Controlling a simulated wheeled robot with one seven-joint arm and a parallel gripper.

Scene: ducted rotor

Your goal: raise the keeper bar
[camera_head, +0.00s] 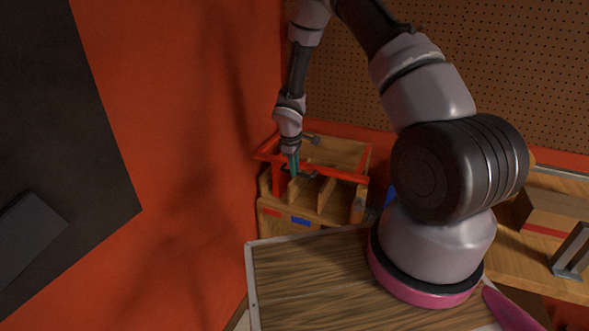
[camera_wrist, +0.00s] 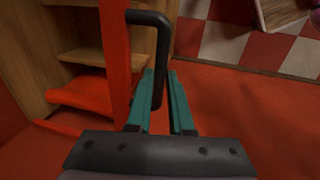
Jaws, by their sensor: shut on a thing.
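The red keeper bar (camera_head: 335,173) runs along the upper front of a wooden compartment box (camera_head: 277,225). In the wrist view the bar (camera_wrist: 115,60) stands on the left side of the picture, and a black bent handle (camera_wrist: 163,38) comes off it. My gripper (camera_head: 294,168) is at the left part of the box, by the bar. In the wrist view my gripper's teal fingers (camera_wrist: 163,82) are on both sides of the handle's long part and shut on it.
The box has dividers and red and blue labels (camera_head: 300,221) on its front. A red wall (camera_head: 185,120) stands close on the left, and a pegboard (camera_head: 520,80) is behind. A wooden bench (camera_head: 535,250) with blocks lies to the right.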

